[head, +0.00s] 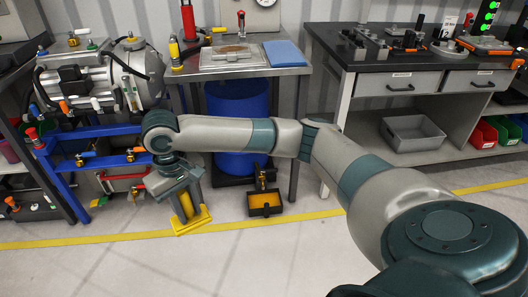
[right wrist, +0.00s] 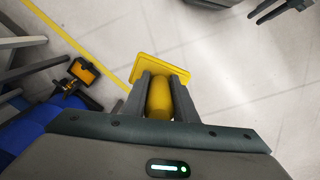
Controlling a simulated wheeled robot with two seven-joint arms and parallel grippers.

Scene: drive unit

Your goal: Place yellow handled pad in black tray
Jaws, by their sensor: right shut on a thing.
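The yellow handled pad (head: 191,219) hangs in the air left of centre in the head view. My right gripper (head: 184,198) is shut on its handle, with the flat yellow plate below the fingers. In the right wrist view the yellow handle (right wrist: 159,100) sits between both fingers, and the plate shows beyond them. A small black tray (head: 265,211) with an orange-yellow inside is low down, right of the pad and apart from it. It also shows in the right wrist view (right wrist: 76,84). A dark forked part at that view's top right may be my left gripper (right wrist: 268,10); its opening is unclear.
A steel table (head: 285,71) with a blue drum (head: 238,105) under it stands behind my right arm. A blue-framed rig with a motor (head: 95,80) is at the left. A black-topped bench (head: 400,62) is at the right. The floor in front is clear.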

